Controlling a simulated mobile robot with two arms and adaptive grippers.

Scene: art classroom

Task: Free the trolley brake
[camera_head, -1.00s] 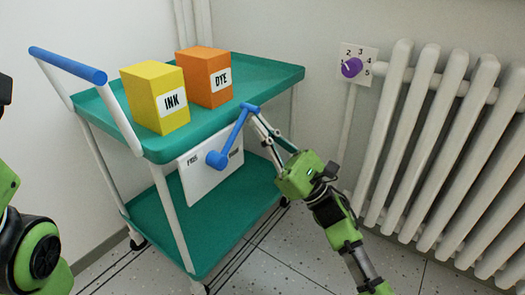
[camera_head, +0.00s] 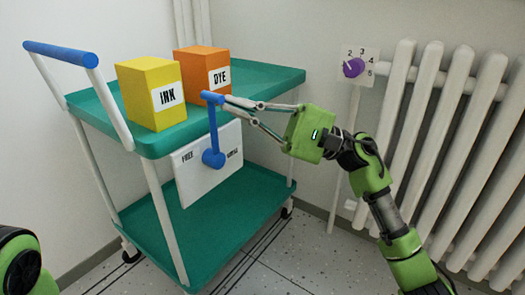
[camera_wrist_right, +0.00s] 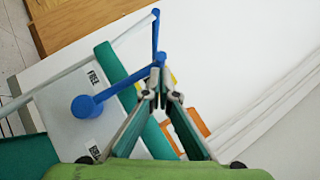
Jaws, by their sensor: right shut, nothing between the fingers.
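The trolley's blue brake lever (camera_head: 212,130) turns on a white plate (camera_head: 196,180) below the top shelf. The plate reads FREE on the left; the right label is hard to read. The lever stands nearly upright, its knob end at the shelf's edge. My right gripper (camera_head: 226,101) is shut and empty, its fingertips against or very close to the right side of the lever's end. In the right wrist view the lever (camera_wrist_right: 118,87) runs from its hub up to my fingertips (camera_wrist_right: 160,75). Of my left arm only a link shows; its gripper is out of view.
A yellow INK box (camera_head: 150,95) and an orange DYE box (camera_head: 200,65) stand on the green trolley top (camera_head: 262,78). The trolley's blue handle (camera_head: 60,54) is at left. A white radiator (camera_head: 435,150) and purple knob (camera_head: 353,67) are at right.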

